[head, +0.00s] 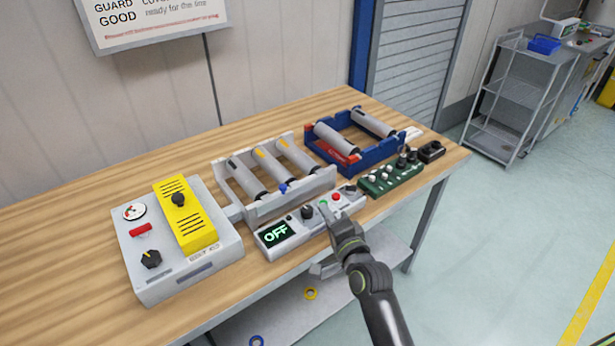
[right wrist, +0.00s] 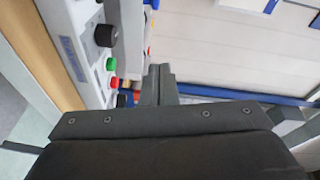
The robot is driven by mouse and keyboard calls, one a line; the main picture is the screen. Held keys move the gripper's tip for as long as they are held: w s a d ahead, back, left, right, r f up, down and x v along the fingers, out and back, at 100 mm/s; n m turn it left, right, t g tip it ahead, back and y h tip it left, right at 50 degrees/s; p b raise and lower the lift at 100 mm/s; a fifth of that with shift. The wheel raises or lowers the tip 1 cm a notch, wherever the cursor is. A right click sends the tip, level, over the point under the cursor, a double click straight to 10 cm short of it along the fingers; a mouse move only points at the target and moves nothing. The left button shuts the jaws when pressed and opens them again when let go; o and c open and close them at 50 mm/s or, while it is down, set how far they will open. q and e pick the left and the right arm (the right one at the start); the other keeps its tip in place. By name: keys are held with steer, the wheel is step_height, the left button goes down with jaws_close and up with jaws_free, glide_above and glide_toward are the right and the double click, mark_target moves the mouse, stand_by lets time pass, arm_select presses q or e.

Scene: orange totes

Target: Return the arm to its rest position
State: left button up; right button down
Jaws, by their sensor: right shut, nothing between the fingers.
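My right gripper (head: 332,212) is at the front edge of the workbench, over the right part of a white control box (head: 291,238) whose display reads OFF. Its arm comes in from the bottom right. In the right wrist view its fingers (right wrist: 159,84) are shut with nothing between them. The box's green button (right wrist: 111,64) and black knob (right wrist: 106,35) lie to the left of the fingers there. I cannot tell from these views whether the fingertips touch the box. My left gripper is not in view.
A grey box with a yellow cover (head: 185,215) stands left on the workbench (head: 80,250). Behind the control box are a grey roller rack (head: 318,183) and a blue roller frame (head: 378,159). A green board (head: 385,182) stands right. Floor space right of the bench is clear up to a grey cart (head: 515,95).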

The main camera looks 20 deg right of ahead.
steer(key=s+d+f+n+g+h, duration=0.1)
steer(key=s+d+f+n+g, duration=0.3)
steer(key=s, duration=0.7)
steer(key=s+d+f+n+g+h, duration=0.25)
steer(key=s+n+g, duration=0.25)
steer(key=s, duration=0.6)
steer(key=s+d+f+n+g+h, duration=0.1)
steer(key=s+d+f+n+g, duration=0.3)
steer(key=s, duration=0.8)
step_height(320, 180, down, 25)
steer(key=d+g, duration=0.2)
steer(key=s+a+f+g+y, duration=0.1)
steer(key=s+f, duration=1.3)
steer(key=f, duration=0.1)
steer(key=shift+s+a+n+b, duration=0.2)
steer(key=shift+a+n+b, duration=0.1)
steer(key=shift+n, duration=0.1)
